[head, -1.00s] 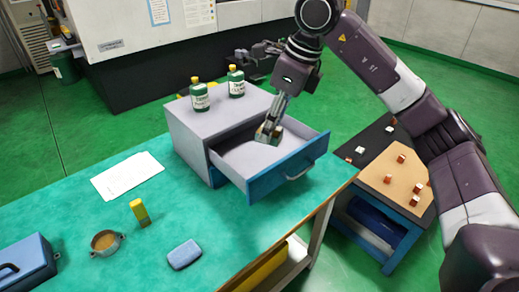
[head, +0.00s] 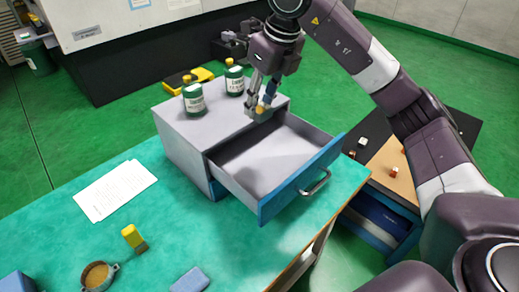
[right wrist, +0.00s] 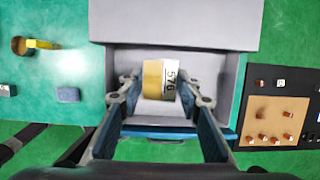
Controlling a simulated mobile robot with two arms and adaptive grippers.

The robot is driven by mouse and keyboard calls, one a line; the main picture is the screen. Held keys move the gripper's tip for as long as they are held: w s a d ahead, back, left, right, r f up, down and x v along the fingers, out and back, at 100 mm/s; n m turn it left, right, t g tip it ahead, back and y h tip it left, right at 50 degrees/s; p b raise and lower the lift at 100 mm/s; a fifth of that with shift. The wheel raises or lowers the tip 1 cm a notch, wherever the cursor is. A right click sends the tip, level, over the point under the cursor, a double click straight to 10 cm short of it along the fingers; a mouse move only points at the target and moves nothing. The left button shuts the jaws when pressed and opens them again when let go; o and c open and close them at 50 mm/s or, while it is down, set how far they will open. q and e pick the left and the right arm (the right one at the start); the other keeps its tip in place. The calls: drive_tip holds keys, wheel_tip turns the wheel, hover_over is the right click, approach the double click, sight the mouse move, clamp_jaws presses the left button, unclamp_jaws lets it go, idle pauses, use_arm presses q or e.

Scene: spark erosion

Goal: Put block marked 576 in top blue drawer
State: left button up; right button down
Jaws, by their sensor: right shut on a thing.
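The right wrist view shows the fingers (right wrist: 160,88) on either side of the block. The top blue drawer (head: 303,182) is pulled out, and its visible grey floor looks empty. My left gripper is not in view.
Two green bottles (head: 193,99) (head: 234,80) stand on the grey cabinet (head: 215,130). A low stand (head: 388,165) with small pieces is at right.

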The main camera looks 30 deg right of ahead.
wheel_tip(320, 180, down, 12)
drive_tip(key=shift+s+p, duration=0.1)
drive_tip(key=shift+p, duration=0.55)
wheel_tip(320, 180, down, 3)
drive_tip(key=shift+f+p, duration=0.2)
drive_tip(key=shift+p, duration=0.1)
drive_tip(key=shift+f, duration=0.5)
drive_tip(key=c, duration=1.4)
unclamp_jaws()
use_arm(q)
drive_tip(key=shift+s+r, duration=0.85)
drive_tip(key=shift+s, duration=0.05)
